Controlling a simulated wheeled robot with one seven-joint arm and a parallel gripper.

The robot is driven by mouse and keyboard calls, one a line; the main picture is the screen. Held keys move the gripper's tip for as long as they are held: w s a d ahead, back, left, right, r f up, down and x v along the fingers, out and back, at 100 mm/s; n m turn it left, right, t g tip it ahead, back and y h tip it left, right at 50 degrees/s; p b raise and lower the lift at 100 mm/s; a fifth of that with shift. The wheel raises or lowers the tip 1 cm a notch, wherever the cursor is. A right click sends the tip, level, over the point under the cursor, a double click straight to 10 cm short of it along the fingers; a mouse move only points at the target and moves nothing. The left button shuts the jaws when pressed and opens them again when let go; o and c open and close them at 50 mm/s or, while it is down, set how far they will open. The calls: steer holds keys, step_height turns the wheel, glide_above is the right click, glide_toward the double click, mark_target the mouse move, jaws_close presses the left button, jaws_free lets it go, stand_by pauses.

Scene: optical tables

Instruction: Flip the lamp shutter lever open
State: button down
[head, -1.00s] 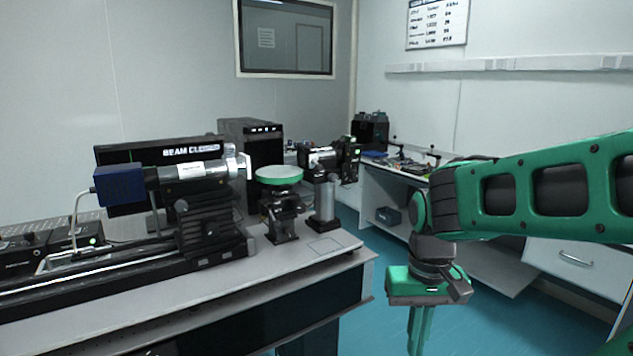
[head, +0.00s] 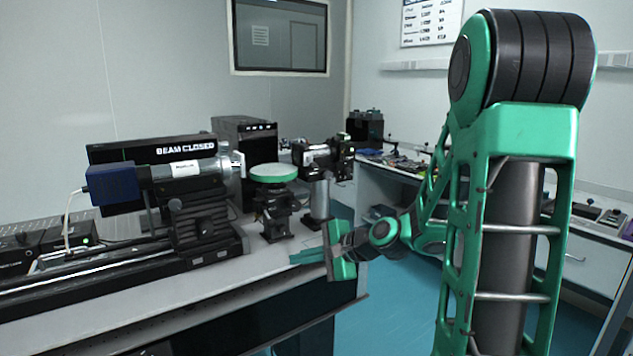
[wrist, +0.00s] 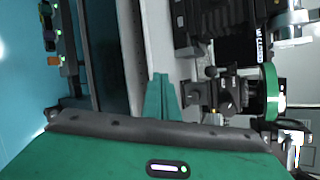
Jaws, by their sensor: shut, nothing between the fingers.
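The lamp, a blue housing (head: 113,187) with a dark barrel (head: 190,180), sits on a black mount at the left of the table (head: 225,283). A pale metal piece (head: 237,163) stands at the barrel's front end; I cannot make out clearly whether it is the shutter lever. The sign (head: 184,150) behind the lamp reads BEAM CLOSED. My gripper (head: 300,257) is shut and empty, over the table's near right part, in front of the green-rimmed disc and apart from the lamp. In the wrist view its fingers (wrist: 161,98) are together.
The green-rimmed disc (head: 273,173) on a black stand is beyond my gripper. A black instrument on a post (head: 318,160) stands right of it. A black rail (head: 120,272) runs along the table's left. The front strip of the table is bare.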

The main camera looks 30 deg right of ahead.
steer(key=w+d+r+m+t, duration=0.4)
steer(key=d+r+m+t, duration=0.1)
steer(key=r+m, duration=0.15)
steer(key=m+t+h, duration=0.4)
steer(key=m+h, duration=0.1)
steer(key=m, duration=0.6)
glide_toward(314, 166)
step_height(314, 166, down, 3)
steer(key=s, duration=0.2)
steer(key=shift+w+d+f, duration=0.1)
steer(key=shift+d+f, duration=0.05)
steer(key=shift+d, duration=0.25)
steer(key=shift+w, duration=0.1)
steer(key=w+r, duration=0.2)
steer(key=w, duration=0.7)
steer(key=shift+w+a, duration=0.2)
steer(key=shift+w, duration=0.15)
